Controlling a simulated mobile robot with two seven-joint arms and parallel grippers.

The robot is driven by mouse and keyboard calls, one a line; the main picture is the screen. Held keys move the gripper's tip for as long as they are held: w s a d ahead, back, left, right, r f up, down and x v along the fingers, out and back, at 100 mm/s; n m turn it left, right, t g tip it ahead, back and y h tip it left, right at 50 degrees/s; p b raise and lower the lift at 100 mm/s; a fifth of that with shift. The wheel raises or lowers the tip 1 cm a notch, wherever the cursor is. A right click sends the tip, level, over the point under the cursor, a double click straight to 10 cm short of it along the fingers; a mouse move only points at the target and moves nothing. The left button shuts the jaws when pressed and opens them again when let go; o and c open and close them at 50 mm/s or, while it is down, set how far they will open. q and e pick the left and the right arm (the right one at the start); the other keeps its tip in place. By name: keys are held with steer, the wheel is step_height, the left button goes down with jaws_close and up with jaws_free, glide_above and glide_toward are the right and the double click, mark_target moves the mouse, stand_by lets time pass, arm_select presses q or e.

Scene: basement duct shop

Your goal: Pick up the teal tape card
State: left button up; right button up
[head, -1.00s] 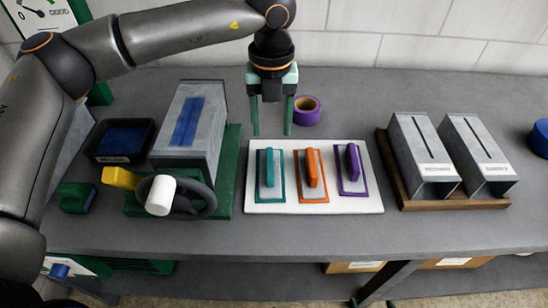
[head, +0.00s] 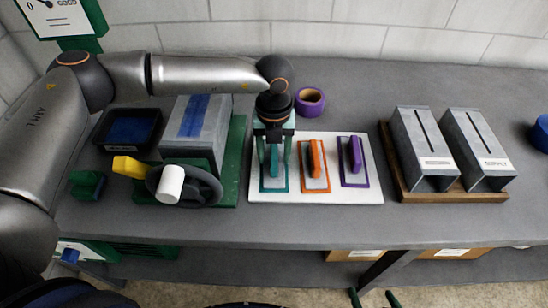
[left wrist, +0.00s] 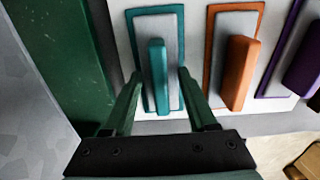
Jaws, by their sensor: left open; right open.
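The teal tape card (head: 273,184) lies at the left end of a white board, a grey plate with a teal rim and an upright teal grip bar. My left gripper (head: 274,155) is open above it, pointing down, and partly hides its far end. In the left wrist view the teal grip bar (left wrist: 158,75) stands between the two spread green fingers, with a gap on both sides. My right gripper (head: 374,298) shows only as two parted green fingertips at the bottom edge, open, away from the card.
An orange card (head: 314,184) and a purple card (head: 353,180) lie to the right on the white board (head: 375,160). A green-based machine (head: 240,150) stands close on the left. A purple tape roll (head: 310,101) is behind. Two metal holders (head: 425,145) stand at right.

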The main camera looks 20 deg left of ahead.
arm_select(q)
jaws_close()
stand_by(0.3)
stand_by(0.3)
